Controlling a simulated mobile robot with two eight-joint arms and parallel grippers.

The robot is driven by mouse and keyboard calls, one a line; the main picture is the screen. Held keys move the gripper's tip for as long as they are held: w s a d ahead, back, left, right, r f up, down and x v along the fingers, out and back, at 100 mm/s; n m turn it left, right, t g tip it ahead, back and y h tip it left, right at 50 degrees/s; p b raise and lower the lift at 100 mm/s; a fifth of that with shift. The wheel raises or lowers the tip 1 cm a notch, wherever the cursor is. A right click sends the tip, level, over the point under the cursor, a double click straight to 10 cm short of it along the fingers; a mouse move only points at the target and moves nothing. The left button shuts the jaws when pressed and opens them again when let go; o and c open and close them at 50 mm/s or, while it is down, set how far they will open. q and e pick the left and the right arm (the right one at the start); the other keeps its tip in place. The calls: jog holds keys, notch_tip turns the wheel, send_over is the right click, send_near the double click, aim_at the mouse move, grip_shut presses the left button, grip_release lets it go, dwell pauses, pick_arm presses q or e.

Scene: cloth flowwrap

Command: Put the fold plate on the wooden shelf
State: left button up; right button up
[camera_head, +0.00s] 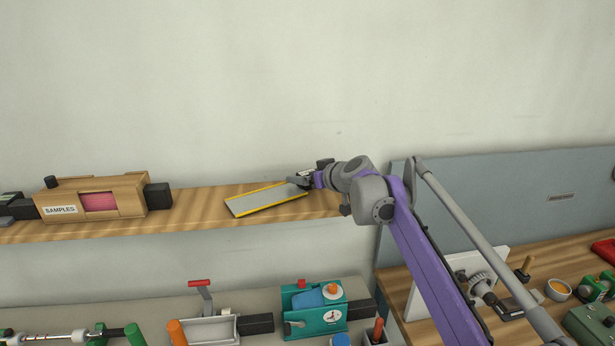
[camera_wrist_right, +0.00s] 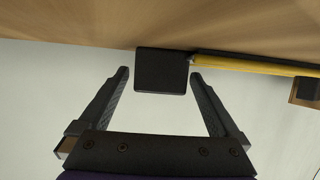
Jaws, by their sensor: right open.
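The fold plate (camera_head: 265,200) is a flat grey plate with yellow edges. It lies on the wooden shelf (camera_head: 185,212), near the shelf's right end. In the right wrist view its yellow edge (camera_wrist_right: 255,66) runs along the wood, with a black block (camera_wrist_right: 162,70), seemingly its handle, at the near end. My right gripper (camera_head: 305,181) is at the plate's right end. In the right wrist view my right gripper (camera_wrist_right: 159,78) is open, its fingers apart on either side of the black block with visible gaps. My left gripper is not in view.
A wooden SAMPLES box (camera_head: 95,197) with black end blocks stands on the shelf to the left. Below are a grey bench with a teal device (camera_head: 314,308) and a red-handled tool (camera_head: 203,300). A grey-blue panel (camera_head: 490,200) stands right. Shelf between box and plate is clear.

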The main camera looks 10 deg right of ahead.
jog(key=v, duration=1.2)
jog(key=s+f+m+g+h, duration=0.4)
jog(key=s+f+g+h, duration=0.1)
jog(key=s+f, duration=2.7)
jog(key=s+g, duration=0.1)
jog(key=s, duration=0.2)
jog(key=shift+s+d+g, duration=0.2)
jog(key=shift+s+g, duration=0.15)
jog(key=shift+g, duration=0.05)
jog(key=shift+f, duration=0.1)
